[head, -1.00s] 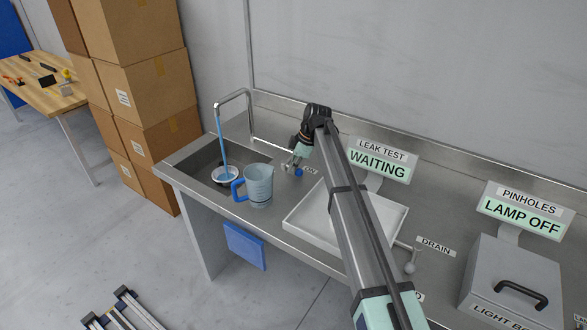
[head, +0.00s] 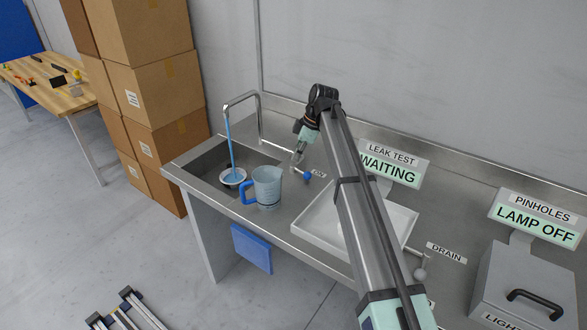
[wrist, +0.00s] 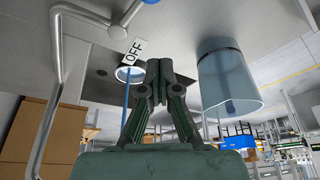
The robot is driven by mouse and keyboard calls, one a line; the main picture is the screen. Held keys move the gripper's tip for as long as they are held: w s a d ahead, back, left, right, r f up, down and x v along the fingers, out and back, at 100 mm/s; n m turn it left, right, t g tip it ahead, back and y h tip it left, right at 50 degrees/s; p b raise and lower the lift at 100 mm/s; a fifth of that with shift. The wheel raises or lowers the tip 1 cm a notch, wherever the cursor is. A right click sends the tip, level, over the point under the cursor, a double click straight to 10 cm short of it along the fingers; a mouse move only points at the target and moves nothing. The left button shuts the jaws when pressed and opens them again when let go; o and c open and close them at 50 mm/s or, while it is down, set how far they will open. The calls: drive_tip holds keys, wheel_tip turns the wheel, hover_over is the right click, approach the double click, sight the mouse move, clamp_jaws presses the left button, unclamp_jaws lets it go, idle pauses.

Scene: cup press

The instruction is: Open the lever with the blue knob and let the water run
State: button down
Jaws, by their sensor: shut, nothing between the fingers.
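The blue knob (head: 308,176) is at the end of the tap's lever, beside the ON label (head: 319,174). A blue water stream (head: 229,148) runs from the curved metal spout (head: 240,97) into the sink (head: 207,164); it also shows in the wrist view (wrist: 127,98). My gripper (head: 295,162) is shut and empty, pointing down just behind and left of the knob, apart from it. In the wrist view my fingers (wrist: 159,66) are together; an OFF label (wrist: 132,52) lies beyond them and the knob (wrist: 150,2) is cut at the top edge.
A pale blue jug (head: 267,187) stands right of the stream, not under it. A white tray (head: 328,236) lies to the right, then the DRAIN label (head: 446,253) and a grey light box (head: 530,285). The LEAK TEST sign (head: 392,167) reads WAITING.

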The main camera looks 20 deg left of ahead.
drive_tip(key=shift+v, duration=1.65)
drive_tip(key=shift+w, duration=0.1)
